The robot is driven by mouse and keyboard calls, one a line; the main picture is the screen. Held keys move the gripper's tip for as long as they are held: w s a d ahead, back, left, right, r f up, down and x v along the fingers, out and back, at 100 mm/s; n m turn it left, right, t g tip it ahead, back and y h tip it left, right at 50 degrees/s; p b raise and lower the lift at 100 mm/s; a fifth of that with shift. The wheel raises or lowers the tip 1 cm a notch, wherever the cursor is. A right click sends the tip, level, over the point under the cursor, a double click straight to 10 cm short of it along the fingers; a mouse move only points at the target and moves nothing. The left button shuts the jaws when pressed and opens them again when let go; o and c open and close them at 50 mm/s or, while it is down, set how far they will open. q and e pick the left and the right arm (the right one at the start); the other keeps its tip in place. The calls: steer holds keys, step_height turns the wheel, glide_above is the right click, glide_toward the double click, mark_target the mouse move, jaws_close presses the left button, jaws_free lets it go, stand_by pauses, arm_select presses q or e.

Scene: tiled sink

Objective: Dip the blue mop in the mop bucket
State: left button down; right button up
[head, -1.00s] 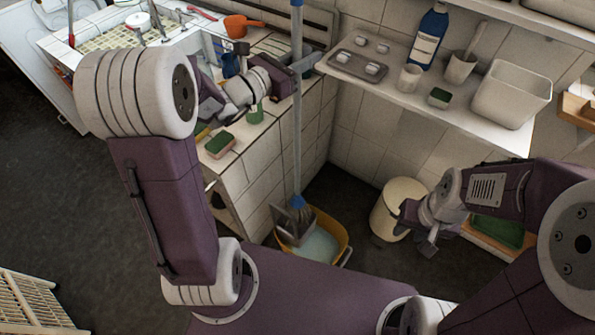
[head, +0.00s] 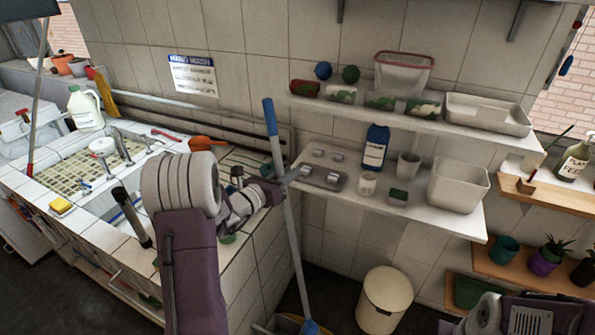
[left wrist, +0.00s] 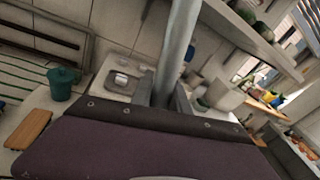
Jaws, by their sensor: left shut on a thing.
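The blue mop (head: 287,215) has a long grey pole with a blue top grip and leans with its top to the left. Its blue lower fitting (head: 310,327) shows at the bottom edge; the mop head below is cut off. My left gripper (head: 293,176) is shut on the upper pole. In the left wrist view the pole (left wrist: 177,50) stands between the fingers (left wrist: 170,95). The mop bucket (head: 272,327) shows only a small part at the bottom edge, beside the pole's lower end. My right gripper (head: 447,326) is mostly cut off at the bottom right.
A tiled counter with a sink (head: 75,175) is at left. A wall shelf (head: 430,211) with a tray (head: 318,176), blue bottle (head: 375,148) and white bin (head: 458,185) is right of the pole. A cream bin (head: 384,300) stands on the floor below it.

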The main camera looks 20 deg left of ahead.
arm_select(q)
step_height(320, 180, down, 30)
steer(key=b, duration=2.7)
steer(key=shift+r, duration=0.4)
stand_by(1.0)
